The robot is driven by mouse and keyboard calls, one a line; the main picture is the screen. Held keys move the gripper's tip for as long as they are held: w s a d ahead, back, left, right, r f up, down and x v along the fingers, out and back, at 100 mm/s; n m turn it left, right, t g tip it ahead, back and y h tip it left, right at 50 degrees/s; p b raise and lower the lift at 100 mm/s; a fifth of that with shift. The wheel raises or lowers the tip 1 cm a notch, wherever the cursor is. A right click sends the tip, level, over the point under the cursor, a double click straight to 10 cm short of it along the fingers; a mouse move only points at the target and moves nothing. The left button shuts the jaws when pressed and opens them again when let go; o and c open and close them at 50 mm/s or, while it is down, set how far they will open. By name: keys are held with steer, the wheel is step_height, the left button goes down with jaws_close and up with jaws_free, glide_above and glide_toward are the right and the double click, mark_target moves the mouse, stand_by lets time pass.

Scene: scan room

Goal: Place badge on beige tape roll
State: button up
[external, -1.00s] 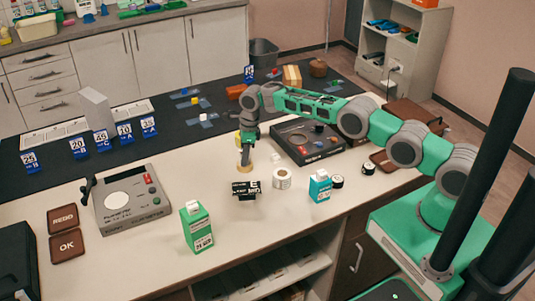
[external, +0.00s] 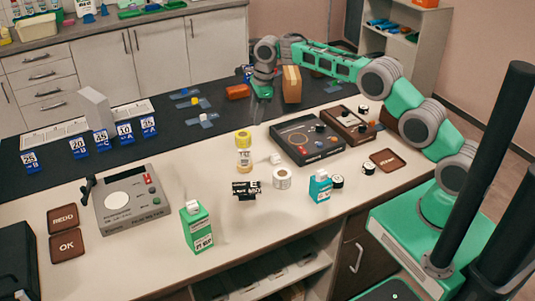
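The beige tape roll (external: 244,168) lies on the white counter, just in front of a yellow tape roll (external: 243,140). A small pale, tan-edged piece (external: 244,155) shows at the top of the beige roll; it may be the badge, but it is too small to tell. My gripper (external: 263,92) points down over the dark mat, behind and a little right of the tape rolls and well apart from them. No object shows clearly between its fingers, and their opening is too small to make out.
A black-and-white sign (external: 245,188), a white roll (external: 282,179) and a teal carton (external: 320,186) stand in front. A dark panel (external: 306,139) lies to the right. An orange block (external: 238,91) and a tan box (external: 291,86) flank my gripper.

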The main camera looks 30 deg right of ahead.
steer(key=s+d+r+n+t, duration=0.1)
steer(key=s+d+r+n, duration=0.55)
steer(key=d, duration=0.25)
steer(key=s+d+r+n+t, duration=0.1)
steer(key=s+d+r+n, duration=0.4)
steer(key=s+d+r, duration=0.4)
steer(key=s+d+f+n+h, duration=0.1)
steer(key=s+d+f+n, duration=0.3)
steer(key=s, duration=0.4)
steer(key=s+d+f+n+t, duration=0.1)
steer(key=s+d+f+n, duration=0.3)
steer(key=s+d, duration=0.3)
steer(key=shift+s+f+n+t+h+b, duration=0.2)
steer(key=shift+s+n+t+h+b, duration=0.15)
steer(key=shift+s, duration=0.2)
